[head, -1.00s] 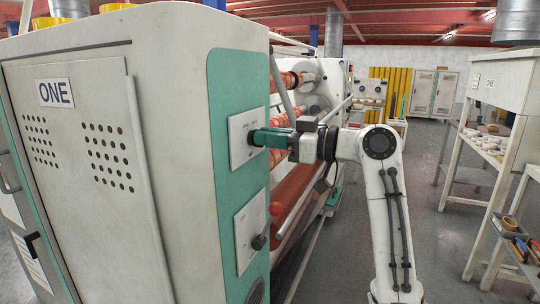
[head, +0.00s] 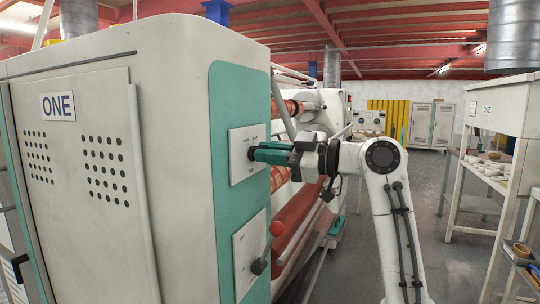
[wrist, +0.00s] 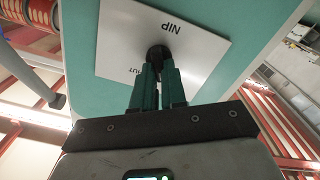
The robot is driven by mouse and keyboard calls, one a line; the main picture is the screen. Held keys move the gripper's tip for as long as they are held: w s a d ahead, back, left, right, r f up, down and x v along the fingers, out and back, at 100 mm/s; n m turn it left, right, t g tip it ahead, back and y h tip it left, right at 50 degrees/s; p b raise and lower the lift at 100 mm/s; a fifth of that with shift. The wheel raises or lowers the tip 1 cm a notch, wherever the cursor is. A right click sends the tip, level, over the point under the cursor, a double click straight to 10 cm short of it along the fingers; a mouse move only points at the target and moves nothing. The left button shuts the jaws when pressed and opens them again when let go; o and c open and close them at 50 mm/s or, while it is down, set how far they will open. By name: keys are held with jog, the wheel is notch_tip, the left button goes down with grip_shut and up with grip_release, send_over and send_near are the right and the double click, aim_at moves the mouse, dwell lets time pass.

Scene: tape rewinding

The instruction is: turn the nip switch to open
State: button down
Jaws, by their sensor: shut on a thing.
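The nip switch is a small black knob (wrist: 158,52) on a white plate marked NIP (wrist: 195,45), seen in the wrist view. In the head view the plate (head: 237,165) sits on the teal strip of machine ONE. My gripper (head: 256,154) reaches in from the right with its green fingers at the plate. In the wrist view the fingers (wrist: 158,68) are closed around the black knob and hide part of it. The knob's pointing direction cannot be made out.
Orange-red rollers (head: 305,212) lie right behind my gripper. A white workbench (head: 500,115) stands at the far right, with open floor before it.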

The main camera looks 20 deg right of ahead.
jog(key=c, duration=1.2)
grip_release()
jog(key=shift+d, duration=0.1)
jog(key=v, duration=1)
jog(key=shift+s+d, duration=0.2)
jog(key=shift+s, duration=0.1)
